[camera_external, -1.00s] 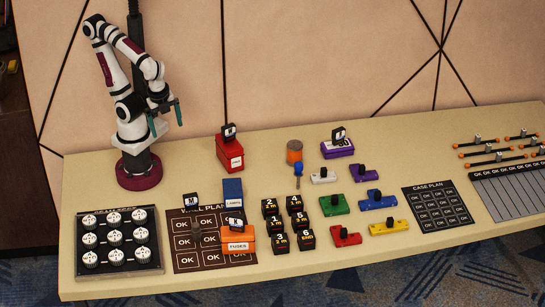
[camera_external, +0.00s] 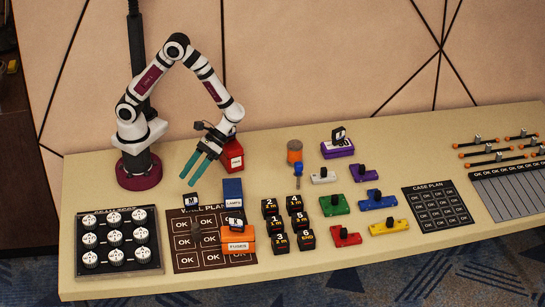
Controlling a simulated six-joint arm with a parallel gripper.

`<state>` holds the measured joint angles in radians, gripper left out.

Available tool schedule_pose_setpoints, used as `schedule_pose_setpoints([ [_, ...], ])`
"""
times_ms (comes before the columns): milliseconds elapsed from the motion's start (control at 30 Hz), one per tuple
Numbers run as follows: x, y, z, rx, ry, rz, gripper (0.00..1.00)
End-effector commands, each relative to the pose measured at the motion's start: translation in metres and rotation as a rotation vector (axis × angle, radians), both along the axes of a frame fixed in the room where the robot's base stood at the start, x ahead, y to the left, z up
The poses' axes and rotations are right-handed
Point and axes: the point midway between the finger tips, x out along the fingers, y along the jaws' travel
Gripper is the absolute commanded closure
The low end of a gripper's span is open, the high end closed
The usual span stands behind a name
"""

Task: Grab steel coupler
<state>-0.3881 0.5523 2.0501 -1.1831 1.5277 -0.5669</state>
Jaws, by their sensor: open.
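My gripper (camera_external: 194,180) has two teal fingers that stand apart with nothing between them. It is above the table, left of the red box and above the back of the wall plan board (camera_external: 183,257). No label marks a steel coupler, so I cannot tell which thing it is. Several silvery round pieces (camera_external: 115,237) sit in a black tray (camera_external: 153,268) at the front left. Small metallic pieces (camera_external: 477,139) also sit on orange-ended rods at the far right.
The red box (camera_external: 233,158) is partly hidden behind my gripper. A blue box (camera_external: 232,190) and an orange box (camera_external: 238,240) stand right of the fingers. Numbered black blocks (camera_external: 278,241) and coloured blocks (camera_external: 335,205) fill the middle. The table is clear between my base and the tray.

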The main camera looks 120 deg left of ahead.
Motion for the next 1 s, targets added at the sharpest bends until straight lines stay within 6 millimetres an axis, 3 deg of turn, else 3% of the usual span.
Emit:
schedule_pose_setpoints([
  [100,0.042,0.013,-0.042,-0.147,0.19,0.314,0.29],
  [267,0.065,0.021,-0.069,-0.239,0.302,0.5,0.29],
  [367,0.068,0.003,-0.078,-0.245,0.311,0.508,0.29],
  [600,0.074,-0.058,-0.103,-0.242,0.308,0.504,0.29],
  [1000,0.082,-0.114,-0.136,-0.239,0.305,0.504,0.29],
])
